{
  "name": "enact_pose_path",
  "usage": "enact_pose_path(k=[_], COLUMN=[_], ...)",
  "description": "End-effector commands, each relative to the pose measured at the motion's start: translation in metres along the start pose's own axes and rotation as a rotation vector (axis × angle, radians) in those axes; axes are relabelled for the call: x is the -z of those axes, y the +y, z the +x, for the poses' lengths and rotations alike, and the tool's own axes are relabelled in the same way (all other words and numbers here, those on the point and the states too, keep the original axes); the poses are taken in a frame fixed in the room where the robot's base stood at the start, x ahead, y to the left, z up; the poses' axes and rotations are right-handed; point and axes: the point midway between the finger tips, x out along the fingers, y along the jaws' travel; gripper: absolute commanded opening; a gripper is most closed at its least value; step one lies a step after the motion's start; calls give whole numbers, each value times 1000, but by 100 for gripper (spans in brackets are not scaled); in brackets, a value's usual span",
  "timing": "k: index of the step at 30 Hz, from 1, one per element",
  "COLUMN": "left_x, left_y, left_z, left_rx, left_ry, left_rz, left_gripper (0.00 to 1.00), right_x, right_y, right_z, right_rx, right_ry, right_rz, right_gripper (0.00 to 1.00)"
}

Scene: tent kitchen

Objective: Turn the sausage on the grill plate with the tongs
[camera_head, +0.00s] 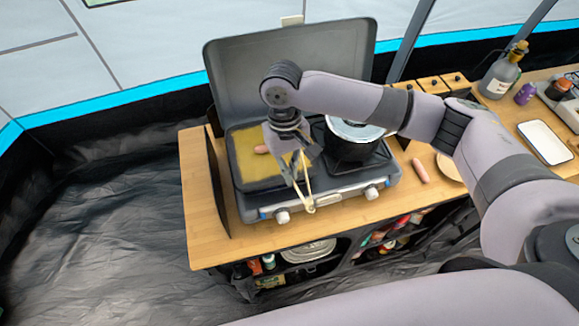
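A sausage (262,149) lies on the yellowish grill plate (247,172) at the left side of the camp stove, close to my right wrist. My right gripper (298,175) hangs over the right edge of the plate, coming in from the right. It appears shut on pale, wood-coloured tongs (309,203), whose lower end is above the stove's front edge. My wrist and fingers hide the tongs' upper part and some of the plate. I cannot tell whether the tongs touch the sausage. My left gripper is out of view.
A pot (352,132) sits on the right burner, beneath my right arm. The raised stove lid (235,70) stands behind. Another sausage (421,171) lies on the wooden counter (205,225) beside a round board (449,168). A bottle (500,75) and a white tray (544,142) are farther right.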

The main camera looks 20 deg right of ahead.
Motion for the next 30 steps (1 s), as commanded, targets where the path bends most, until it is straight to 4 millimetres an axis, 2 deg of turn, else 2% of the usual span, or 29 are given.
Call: enact_pose_path(k=[5,14,30], left_x=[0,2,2], left_y=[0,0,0], left_z=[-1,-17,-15], left_rx=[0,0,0], left_ry=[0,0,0], left_rz=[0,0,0], left_gripper=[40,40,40], right_x=[0,-4,-11], right_y=[0,0,-1], right_z=[-2,-26,-65], right_rx=[0,1,0], right_ry=[1,1,2], right_rz=[0,0,0], right_gripper=[0,0,0])
